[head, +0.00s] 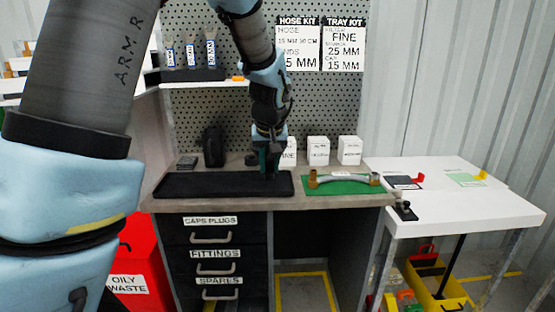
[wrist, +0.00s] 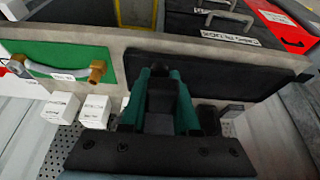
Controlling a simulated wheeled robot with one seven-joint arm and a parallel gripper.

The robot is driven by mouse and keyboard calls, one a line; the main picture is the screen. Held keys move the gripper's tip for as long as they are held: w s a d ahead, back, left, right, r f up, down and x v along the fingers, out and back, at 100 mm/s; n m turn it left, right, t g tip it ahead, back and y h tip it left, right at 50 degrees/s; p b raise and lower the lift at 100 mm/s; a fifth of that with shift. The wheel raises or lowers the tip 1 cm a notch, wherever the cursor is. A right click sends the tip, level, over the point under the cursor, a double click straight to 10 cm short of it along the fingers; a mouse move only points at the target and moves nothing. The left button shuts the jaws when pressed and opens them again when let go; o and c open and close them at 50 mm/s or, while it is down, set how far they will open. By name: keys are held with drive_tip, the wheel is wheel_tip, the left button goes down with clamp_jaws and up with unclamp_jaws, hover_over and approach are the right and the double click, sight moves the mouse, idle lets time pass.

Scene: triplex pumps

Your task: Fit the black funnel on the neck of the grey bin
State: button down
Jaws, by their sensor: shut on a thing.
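My gripper (head: 268,163) is low over the black mat on the bench, pointing down. In the wrist view its green fingers (wrist: 160,98) are shut on a black thing (wrist: 160,97), which I take for the black funnel; its shape is mostly hidden between the fingers. I cannot make out a grey bin with a neck in either view. A dark upright container (head: 213,147) stands at the back of the bench, left of my gripper, and a low dark round thing (head: 251,159) sits between them.
The black mat (head: 205,186) looks empty left of my gripper. To the right, a hose with brass ends (head: 343,180) lies on a green mat (head: 318,187), with white boxes (head: 318,150) behind. A pegboard (head: 320,100) closes the back. A white table (head: 450,205) stands at right.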

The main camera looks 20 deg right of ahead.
drive_tip(key=w+a+f+n, duration=0.1)
drive_tip(key=a+f, duration=0.5)
drive_tip(key=a, duration=0.4)
drive_tip(key=w+a+f+n, duration=0.1)
drive_tip(key=a+f, duration=0.6)
drive_tip(key=a, duration=0.4)
drive_tip(key=w+a+f+n+y, duration=0.1)
drive_tip(key=a+f, duration=0.5)
drive_tip(key=a, duration=0.5)
drive_tip(key=shift+a+f, duration=0.2)
drive_tip(key=shift+f, duration=0.05)
drive_tip(key=shift+w+a, duration=0.15)
drive_tip(key=shift+w, duration=0.05)
